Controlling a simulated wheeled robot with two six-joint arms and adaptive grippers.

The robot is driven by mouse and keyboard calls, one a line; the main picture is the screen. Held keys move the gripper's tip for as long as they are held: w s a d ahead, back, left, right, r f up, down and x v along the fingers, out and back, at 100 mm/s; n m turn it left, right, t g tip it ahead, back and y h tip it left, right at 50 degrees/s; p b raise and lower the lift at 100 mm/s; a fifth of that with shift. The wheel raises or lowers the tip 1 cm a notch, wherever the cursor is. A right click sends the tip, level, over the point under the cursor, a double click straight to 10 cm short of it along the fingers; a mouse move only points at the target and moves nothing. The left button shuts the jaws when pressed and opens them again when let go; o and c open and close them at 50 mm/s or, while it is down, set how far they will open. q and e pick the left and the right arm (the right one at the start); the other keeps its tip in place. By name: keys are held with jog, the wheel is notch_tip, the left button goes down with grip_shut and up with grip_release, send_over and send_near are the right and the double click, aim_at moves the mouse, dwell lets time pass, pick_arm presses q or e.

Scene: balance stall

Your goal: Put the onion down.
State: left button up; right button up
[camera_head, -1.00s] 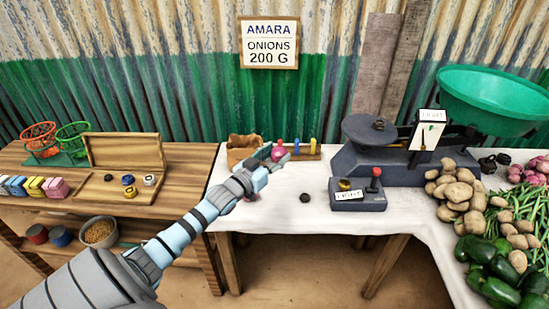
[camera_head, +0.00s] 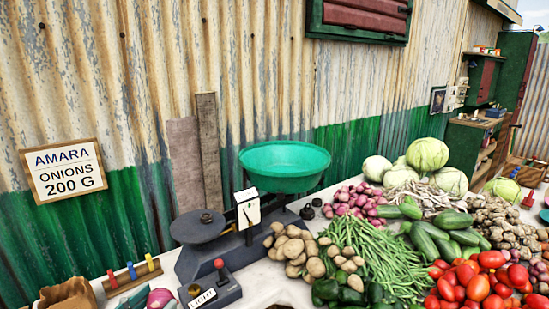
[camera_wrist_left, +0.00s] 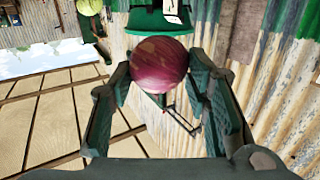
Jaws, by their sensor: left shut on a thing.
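The purple-red onion (camera_wrist_left: 158,62) is held between the two dark green fingers of my left gripper (camera_wrist_left: 160,78) in the left wrist view. In the head view the onion (camera_head: 161,298) shows at the bottom edge, left of the scale's control box, with a bit of my left gripper (camera_head: 148,301) beside it. The rest of that gripper and its arm are cut off below. The onion appears held up, but its height over the cloth cannot be told. My right gripper is out of view.
A scale (camera_head: 232,246) with a green pan (camera_head: 285,166) stands at the back. The control box (camera_head: 212,292) has a red knob. Potatoes (camera_head: 293,250), green beans (camera_head: 365,255) and tomatoes (camera_head: 480,285) crowd the right. A wooden peg rack (camera_head: 133,278) stands at the left.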

pick_arm(q)
jog(key=s+d+f+m+g+h, duration=0.1)
jog(key=s+d+f+m+h, duration=0.1)
jog(key=s+d, duration=0.45)
jog(key=w+a+r+n+t+y, duration=0.15)
jog(key=w+a+n+y, duration=0.25)
jog(key=w+a, duration=0.8)
jog(key=w+a+f+n+y, duration=0.1)
jog(key=w+a+f+y, duration=0.1)
jog(key=a+f, duration=0.2)
jog(key=w+a+f+n+y, duration=0.2)
jog(key=w+a+f+y, duration=0.1)
jog(key=a, duration=0.7)
jog(key=shift+w+a+f+t, duration=0.25)
jog(key=shift+w+f+t, duration=0.1)
jog(key=shift+f, duration=0.55)
